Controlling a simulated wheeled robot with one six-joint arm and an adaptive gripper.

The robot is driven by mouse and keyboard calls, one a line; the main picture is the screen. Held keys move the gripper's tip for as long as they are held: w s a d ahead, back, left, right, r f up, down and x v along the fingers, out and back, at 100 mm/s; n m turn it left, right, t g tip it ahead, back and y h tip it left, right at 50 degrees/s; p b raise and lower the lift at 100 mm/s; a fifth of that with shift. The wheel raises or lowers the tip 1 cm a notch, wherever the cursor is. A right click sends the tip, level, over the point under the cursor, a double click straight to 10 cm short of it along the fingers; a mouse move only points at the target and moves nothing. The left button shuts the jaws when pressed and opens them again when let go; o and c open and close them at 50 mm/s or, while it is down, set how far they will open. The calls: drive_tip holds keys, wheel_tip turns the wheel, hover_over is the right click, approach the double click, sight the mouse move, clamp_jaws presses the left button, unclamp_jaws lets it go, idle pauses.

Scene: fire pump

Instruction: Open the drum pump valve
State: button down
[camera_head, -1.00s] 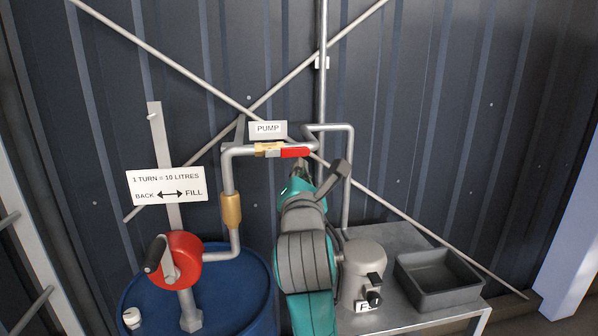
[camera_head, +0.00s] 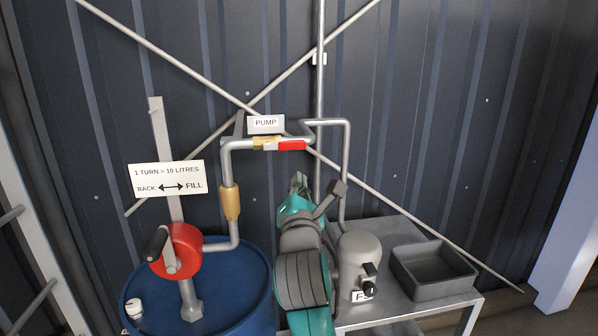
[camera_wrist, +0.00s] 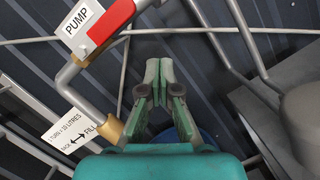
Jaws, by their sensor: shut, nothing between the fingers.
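The drum pump valve has a brass body (camera_head: 265,144) on the horizontal pipe under the PUMP label (camera_head: 266,124). Its red handle (camera_head: 292,146) lies along the pipe, pointing right. In the wrist view the red handle (camera_wrist: 112,20) shows at the upper left, beside the PUMP label (camera_wrist: 84,22). My gripper (camera_head: 299,180) is below the handle in the head view, apart from it, and partly hidden by my arm. In the wrist view my gripper (camera_wrist: 158,72) has its fingertips together, with nothing between them, to the lower right of the handle.
A red hand crank pump (camera_head: 184,250) stands on a blue drum (camera_head: 245,275) at left. A sign (camera_head: 167,178) hangs above it. A vertical pipe (camera_head: 346,170) runs right of my gripper. A metal table (camera_head: 395,230) bears a grey canister (camera_head: 357,255) and grey tray (camera_head: 435,290).

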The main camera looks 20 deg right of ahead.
drive_tip(key=d+v, duration=0.1)
drive_tip(key=v, duration=0.7)
drive_tip(key=shift+s+f, duration=0.3)
drive_tip(key=s+a+f+m+y, duration=0.1)
drive_tip(key=s+f+m+y, duration=0.15)
drive_tip(key=s+f, duration=0.45)
drive_tip(key=s+a+f+m+g+y, duration=0.1)
drive_tip(key=s+f+m+y, duration=0.15)
drive_tip(key=f, duration=0.85)
drive_tip(key=s+a+f+m+y, duration=0.1)
drive_tip(key=s+f+m, duration=0.3)
drive_tip(key=f, duration=0.5)
drive_tip(key=s+f+m+g, duration=0.1)
drive_tip(key=s+m, duration=0.4)
drive_tip(key=s, duration=0.5)
drive_tip(key=s+f+m+g+y, duration=0.1)
drive_tip(key=s+f+m, duration=0.3)
drive_tip(key=s, duration=0.6)
drive_tip(key=s+f+m+g, duration=0.1)
drive_tip(key=s+f+m, duration=0.2)
drive_tip(key=s+m, duration=0.3)
drive_tip(key=s, duration=0.4)
drive_tip(key=shift+y, duration=0.3)
